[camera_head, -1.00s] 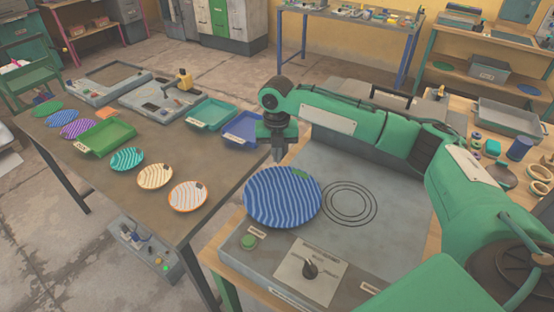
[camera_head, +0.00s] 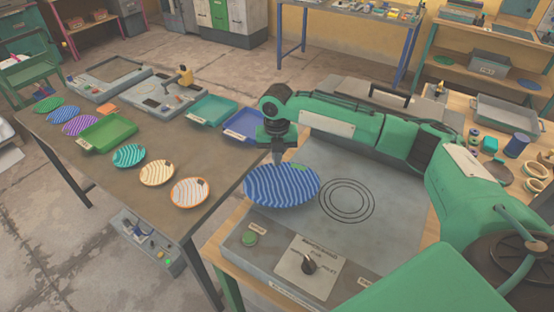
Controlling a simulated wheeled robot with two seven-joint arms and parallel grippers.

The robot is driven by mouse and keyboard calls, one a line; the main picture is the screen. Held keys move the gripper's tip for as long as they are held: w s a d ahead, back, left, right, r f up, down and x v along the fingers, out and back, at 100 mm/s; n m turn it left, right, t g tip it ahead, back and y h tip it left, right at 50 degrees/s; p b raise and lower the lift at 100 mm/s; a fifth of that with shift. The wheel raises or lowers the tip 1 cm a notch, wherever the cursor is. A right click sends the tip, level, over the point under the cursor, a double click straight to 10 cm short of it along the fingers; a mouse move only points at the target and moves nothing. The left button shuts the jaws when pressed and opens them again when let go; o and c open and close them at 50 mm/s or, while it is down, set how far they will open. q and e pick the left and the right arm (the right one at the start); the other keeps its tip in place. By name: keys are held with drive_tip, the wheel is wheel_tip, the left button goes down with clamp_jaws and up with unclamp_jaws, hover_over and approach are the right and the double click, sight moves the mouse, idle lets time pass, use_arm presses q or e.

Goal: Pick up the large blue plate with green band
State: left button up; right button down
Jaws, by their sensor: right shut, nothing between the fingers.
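The large blue plate (camera_head: 281,188) has wavy pale stripes and a small green patch at its far rim. My right gripper (camera_head: 277,160) points down at the plate's far rim. Its fingers are shut with nothing between them. Whether the fingertips touch the rim is unclear. My left gripper is out of view.
The left table holds smaller striped plates, including an orange-rimmed one (camera_head: 190,192), and green (camera_head: 107,132), teal (camera_head: 211,109) and blue (camera_head: 243,125) trays. A floor gap separates the tables.

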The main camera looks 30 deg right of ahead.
idle(0.3)
drive_tip(key=shift+w+r+p, duration=0.1)
drive_tip(key=shift+r+p, duration=0.75)
drive_tip(key=shift+p, duration=0.3)
